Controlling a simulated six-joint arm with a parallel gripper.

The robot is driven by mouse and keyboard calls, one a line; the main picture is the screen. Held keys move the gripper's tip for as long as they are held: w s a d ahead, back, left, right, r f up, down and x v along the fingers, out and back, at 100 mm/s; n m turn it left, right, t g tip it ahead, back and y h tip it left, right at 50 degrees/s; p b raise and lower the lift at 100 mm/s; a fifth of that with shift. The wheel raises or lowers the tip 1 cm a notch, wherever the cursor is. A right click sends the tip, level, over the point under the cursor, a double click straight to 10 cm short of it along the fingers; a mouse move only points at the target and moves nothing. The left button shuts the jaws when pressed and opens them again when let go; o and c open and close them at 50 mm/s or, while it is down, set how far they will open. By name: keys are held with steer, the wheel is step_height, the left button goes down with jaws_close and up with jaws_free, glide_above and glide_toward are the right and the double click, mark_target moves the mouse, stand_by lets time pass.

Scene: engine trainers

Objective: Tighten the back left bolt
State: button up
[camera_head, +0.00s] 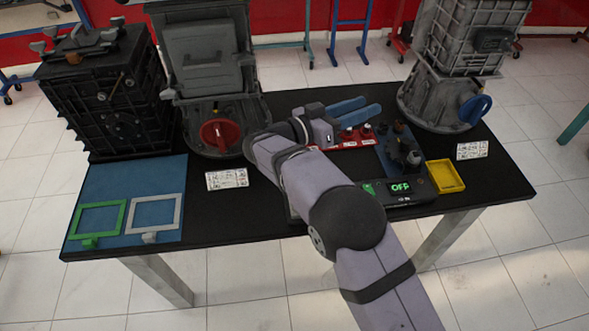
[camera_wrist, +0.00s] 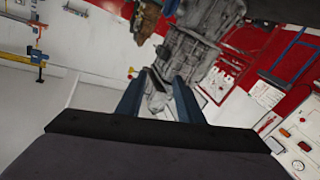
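My gripper (camera_head: 371,106) is over the middle of the black table in the head view, its two blue fingers pointing right. In the wrist view my gripper (camera_wrist: 158,77) is open, with a clear gap and nothing between the fingers. A black ribbed engine block (camera_head: 108,100) stands at the table's left end. Several grey bolt-like pieces with winged heads stick up on its top, one at its back edge (camera_head: 116,22). A brown-orange piece (camera_head: 73,58) sits near its front top edge. I cannot tell which is the back left bolt. My gripper is well to the right of this block.
A grey engine with a red disc (camera_head: 216,134) stands beside the black block, and another with a blue handle (camera_head: 475,109) at the right. A blue mat (camera_head: 130,177) holds green and grey frames. A yellow tray (camera_head: 445,176) and a device reading OFF (camera_head: 400,188) are at front right.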

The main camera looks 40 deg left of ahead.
steer(key=s+a+f+n+g+y, duration=0.2)
steer(key=s+f+n+y, duration=0.2)
steer(key=f, duration=0.3)
steer(key=s+a+f+n+g+y, duration=0.2)
steer(key=s+f+n+y, duration=0.2)
steer(key=s+f+y, duration=0.2)
steer(key=s+a+f+n+g+y+p, duration=0.1)
steer(key=s+a+f+n+g+y, duration=0.1)
steer(key=f+y, duration=0.5)
steer(key=shift+s+a+f+n+g, duration=0.15)
steer(key=shift+s+f+n+g, duration=0.2)
steer(key=shift+s+n, duration=0.35)
steer(key=shift+s+a+f+n+g, duration=0.15)
steer(key=shift+s+f+n, duration=0.3)
steer(key=shift+s+n, duration=0.25)
steer(key=shift+s+d+f+m, duration=0.1)
steer(key=shift+f+m, duration=0.1)
steer(key=shift+m, duration=0.9)
steer(key=shift+p+x, duration=0.95)
steer(key=shift+x, duration=2.7)
steer(key=shift+c, duration=0.7)
